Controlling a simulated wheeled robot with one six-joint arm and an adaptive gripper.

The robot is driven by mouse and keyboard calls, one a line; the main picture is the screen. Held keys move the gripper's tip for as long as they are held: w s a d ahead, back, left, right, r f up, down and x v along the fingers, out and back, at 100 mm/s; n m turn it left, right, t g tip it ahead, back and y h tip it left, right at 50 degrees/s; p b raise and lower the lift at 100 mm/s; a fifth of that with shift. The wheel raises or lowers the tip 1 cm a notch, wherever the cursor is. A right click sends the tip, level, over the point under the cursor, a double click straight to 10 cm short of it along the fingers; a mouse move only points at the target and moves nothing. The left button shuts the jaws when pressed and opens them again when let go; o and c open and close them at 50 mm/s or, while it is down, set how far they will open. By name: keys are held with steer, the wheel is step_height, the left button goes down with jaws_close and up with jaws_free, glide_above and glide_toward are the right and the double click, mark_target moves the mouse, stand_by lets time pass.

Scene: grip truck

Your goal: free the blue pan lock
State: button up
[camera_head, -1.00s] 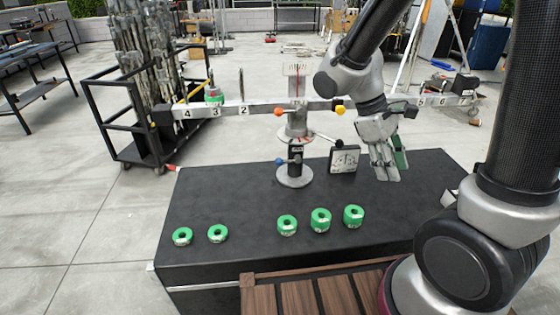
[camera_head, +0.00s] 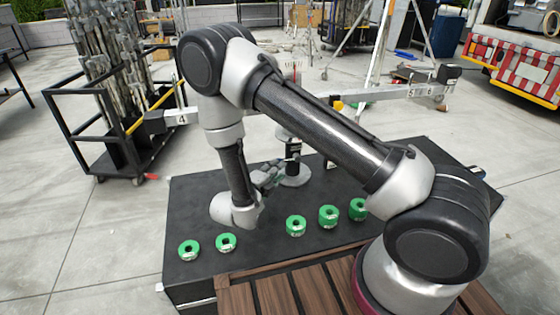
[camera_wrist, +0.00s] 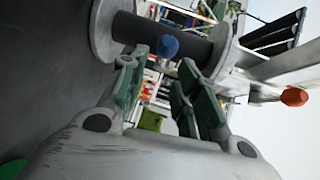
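The blue pan lock (camera_wrist: 167,46) is a small rounded blue knob on a lever beside the dark post (camera_wrist: 160,33) of the balance stand. In the wrist view it sits just beyond and between my fingertips, with no clear contact. My gripper (camera_wrist: 163,63) is open and empty, its two green-padded fingers spread apart. In the head view my gripper (camera_head: 270,174) is low at the left of the stand's round base (camera_head: 294,179), and the blue knob is hidden there.
Several green ring weights (camera_head: 225,243) lie along the front of the black table (camera_head: 190,205). An orange knob (camera_wrist: 294,96) shows at right in the wrist view, and a yellow knob (camera_head: 338,105) in the head view. My arm hides much of the balance beam (camera_head: 385,94).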

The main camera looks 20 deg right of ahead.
mark_target(286, 161)
steer(key=shift+n, duration=0.8)
steer(key=x, duration=0.7)
steer(key=shift+w+d+r, duration=0.25)
steer(key=shift+w, duration=0.15)
jaws_close()
